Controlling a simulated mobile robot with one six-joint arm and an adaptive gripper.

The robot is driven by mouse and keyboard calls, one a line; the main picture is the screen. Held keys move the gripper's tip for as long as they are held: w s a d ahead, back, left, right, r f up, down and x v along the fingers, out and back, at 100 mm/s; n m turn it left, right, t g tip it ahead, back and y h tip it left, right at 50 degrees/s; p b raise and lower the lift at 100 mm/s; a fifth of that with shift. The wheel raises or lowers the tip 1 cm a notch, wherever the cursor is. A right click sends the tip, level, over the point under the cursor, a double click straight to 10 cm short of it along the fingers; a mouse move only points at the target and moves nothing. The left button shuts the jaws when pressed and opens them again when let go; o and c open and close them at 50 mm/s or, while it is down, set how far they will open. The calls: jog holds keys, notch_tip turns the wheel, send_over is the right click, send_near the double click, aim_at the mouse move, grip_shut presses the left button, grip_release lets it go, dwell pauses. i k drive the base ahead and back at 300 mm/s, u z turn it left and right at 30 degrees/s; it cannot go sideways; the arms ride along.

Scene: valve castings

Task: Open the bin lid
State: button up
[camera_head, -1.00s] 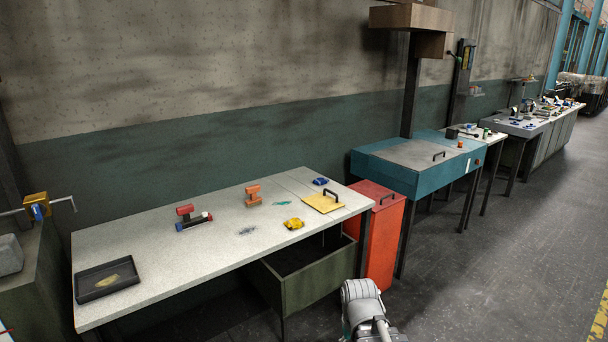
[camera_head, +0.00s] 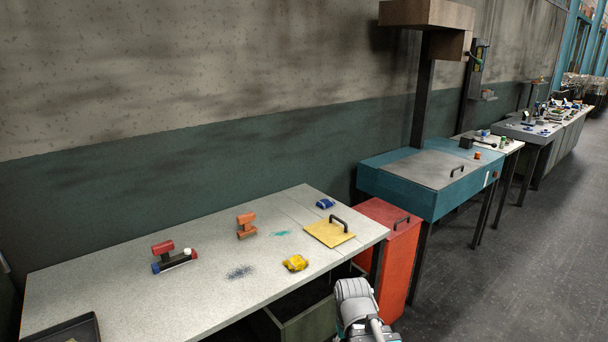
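A red bin (camera_head: 400,262) stands on the floor at the right end of the light worktable. A yellow plate (camera_head: 322,234) with a similar dark handle lies flat on the worktable's right end. A grey arm link of mine shows at the bottom, in front of the bin's lower left. My gripper is out of view, so its opening and any hold cannot be seen.
The worktable (camera_head: 110,280) bears a red clamp-like part (camera_head: 163,249), an orange part (camera_head: 246,226), a yellow part (camera_head: 295,263) and a blue part (camera_head: 325,203). A teal cabinet (camera_head: 398,190) with a grey handled top stands just beyond the bin. The floor (camera_head: 530,270) to the right is clear.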

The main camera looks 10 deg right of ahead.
aim_at(382, 213)
jog(key=z, duration=0.2)
jog(key=i, duration=1)
jog(key=z, duration=0.7)
jog(key=i, duration=1)
jog(key=z, duration=0.3)
jog(key=k, duration=0.95)
jog(key=z, duration=0.1)
jog(key=i, duration=0.5)
jog(key=z, duration=0.05)
